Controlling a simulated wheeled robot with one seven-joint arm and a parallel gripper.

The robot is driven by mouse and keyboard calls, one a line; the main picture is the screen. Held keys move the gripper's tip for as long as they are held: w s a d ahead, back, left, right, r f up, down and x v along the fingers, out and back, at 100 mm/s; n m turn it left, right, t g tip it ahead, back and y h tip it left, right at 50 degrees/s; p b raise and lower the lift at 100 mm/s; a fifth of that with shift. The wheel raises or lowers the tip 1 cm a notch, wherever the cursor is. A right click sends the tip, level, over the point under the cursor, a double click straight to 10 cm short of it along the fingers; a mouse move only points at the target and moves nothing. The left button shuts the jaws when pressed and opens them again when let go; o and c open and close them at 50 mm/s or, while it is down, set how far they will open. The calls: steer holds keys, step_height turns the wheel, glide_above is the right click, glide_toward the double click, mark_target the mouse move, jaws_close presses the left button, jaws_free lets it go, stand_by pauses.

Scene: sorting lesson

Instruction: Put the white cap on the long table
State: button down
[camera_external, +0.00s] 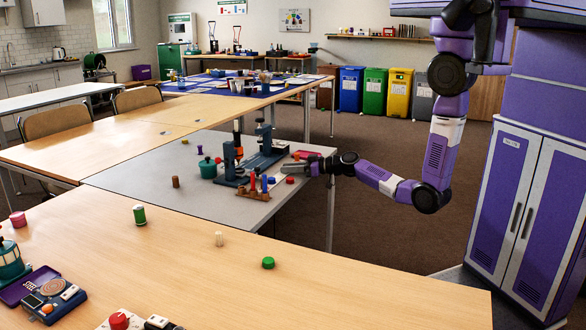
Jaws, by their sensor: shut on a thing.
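My gripper (291,168) reaches in from the right, low over the right edge of the grey-topped table (135,172). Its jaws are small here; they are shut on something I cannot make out. I see no clear white cap; one may be hidden at the jaws. Another wooden table (60,150) runs behind the grey one. I cannot tell which is the long table.
A dark blue press (228,165), a teal pot (208,169) and a rack with red and blue pegs (255,187) stand close left of my gripper. A green cap (268,263) and a green cylinder (139,214) are on the front table, whose right part is clear.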

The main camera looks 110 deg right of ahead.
steer(key=c, duration=1.2)
jaws_free()
steer(key=shift+r+p, duration=0.15)
steer(key=shift+p, duration=0.35)
steer(key=shift+s+a+f, duration=0.2)
steer(key=shift+s, duration=0.1)
steer(key=b+v, duration=0.1)
steer(key=v, duration=0.5)
steer(key=shift+s, duration=0.3)
steer(key=shift+o, duration=0.7)
steer(key=shift+s+a+r, duration=0.15)
steer(key=shift+s+a, duration=0.05)
steer(key=shift+s, duration=0.05)
